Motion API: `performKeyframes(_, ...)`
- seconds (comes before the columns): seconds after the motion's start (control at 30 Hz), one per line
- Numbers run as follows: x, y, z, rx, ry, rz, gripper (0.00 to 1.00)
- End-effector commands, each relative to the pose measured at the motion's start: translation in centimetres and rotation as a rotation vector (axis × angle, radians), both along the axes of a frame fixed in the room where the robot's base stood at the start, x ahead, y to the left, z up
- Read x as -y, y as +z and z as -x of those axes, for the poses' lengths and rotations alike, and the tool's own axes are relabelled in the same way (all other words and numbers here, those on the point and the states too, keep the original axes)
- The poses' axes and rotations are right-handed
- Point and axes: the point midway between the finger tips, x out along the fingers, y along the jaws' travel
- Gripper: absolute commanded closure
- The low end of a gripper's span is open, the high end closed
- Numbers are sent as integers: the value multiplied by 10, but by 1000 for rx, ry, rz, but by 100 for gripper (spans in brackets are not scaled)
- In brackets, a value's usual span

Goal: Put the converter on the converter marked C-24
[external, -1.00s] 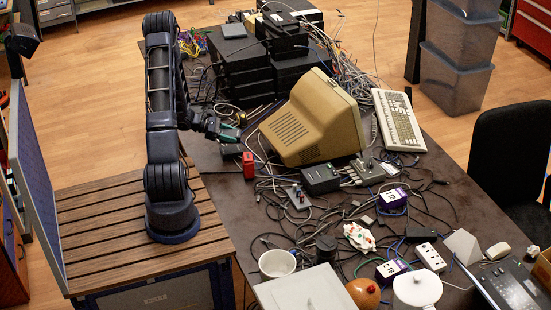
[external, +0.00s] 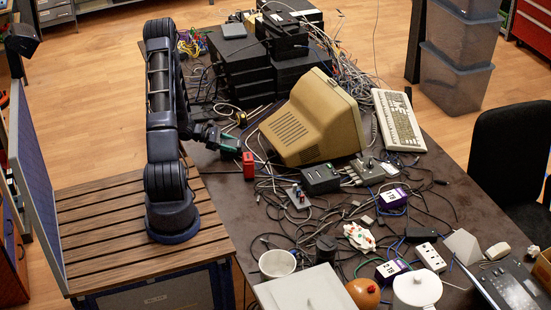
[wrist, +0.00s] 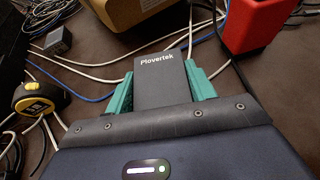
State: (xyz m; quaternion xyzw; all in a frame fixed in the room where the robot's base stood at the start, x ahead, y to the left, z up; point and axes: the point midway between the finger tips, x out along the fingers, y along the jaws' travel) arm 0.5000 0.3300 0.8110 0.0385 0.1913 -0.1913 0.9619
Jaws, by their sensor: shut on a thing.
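My gripper (wrist: 161,92) has green fingers on both sides of a dark grey box printed "Plovertek" (wrist: 163,72) and is shut on it. The box looks like the converter; whether it touches the table is unclear. In the external view, my gripper (external: 226,143) is low over the table's left edge, left of the beige monitor. Two purple boxes with white labels stand to the right: one (external: 392,198) below the keyboard, the other (external: 390,271) nearer the front. They may be the marked converters, but their labels are too small to read surely, so I cannot tell which is C-24.
A red block (external: 249,166) stands close right of my gripper; it also shows in the wrist view (wrist: 262,25). A yellow-black tape measure (wrist: 38,98) lies left. The beige monitor (external: 312,118) stands behind.

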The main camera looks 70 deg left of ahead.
Motion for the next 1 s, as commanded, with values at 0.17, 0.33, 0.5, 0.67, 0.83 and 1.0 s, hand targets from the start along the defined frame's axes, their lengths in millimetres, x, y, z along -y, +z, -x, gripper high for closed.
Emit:
performKeyframes(0.17,0,-1,0,0,0,0,24)
performKeyframes(0.33,0,-1,0,0,0,0,24)
performKeyframes(0.5,0,1,0,0,0,0,24)
performKeyframes(0.67,-6,8,13,1,2,-2,24)
performKeyframes(0.83,-18,20,40,1,2,-2,24)
performKeyframes(1.0,-29,33,68,1,1,-2,24)
